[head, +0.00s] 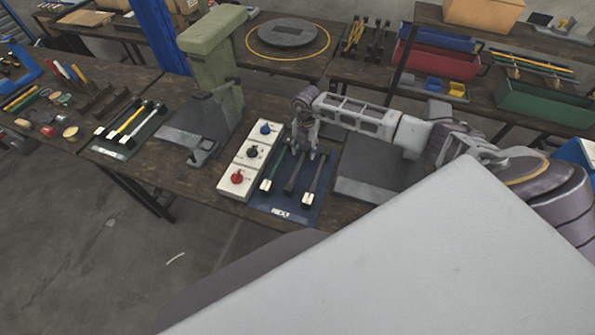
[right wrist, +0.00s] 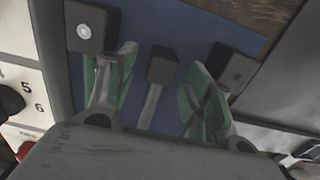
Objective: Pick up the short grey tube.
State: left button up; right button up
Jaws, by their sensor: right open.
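The short grey tube (head: 289,187) lies in the middle of a row of three on a blue mat (head: 278,212). It has a dark square end and also shows in the right wrist view (right wrist: 153,100). A tube with green on it (head: 272,170) lies to its left and a longer grey tube (head: 315,180) to its right, both with pale-marked dark ends. My right gripper (head: 306,154) is open above the mat. In the right wrist view its green-padded fingers (right wrist: 157,80) stand either side of the short tube, without visible contact. My left gripper is out of view.
A white panel with blue, black and red knobs (head: 250,153) stands left of the mat. A green press (head: 213,55) stands behind it. A dark grey plate (head: 365,190) lies right of the mat. Another tube mat (head: 128,130) lies farther left.

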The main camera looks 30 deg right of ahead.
jog(key=shift+f+b, duration=0.55)
jog(key=shift+f, duration=0.45)
jog(key=shift+c, duration=0.4)
grip_shut()
jog(key=shift+r, duration=0.2)
notch_tip(320, 180, up, 10)
jog(key=shift+f+b, duration=0.15)
jog(key=shift+b, duration=0.5)
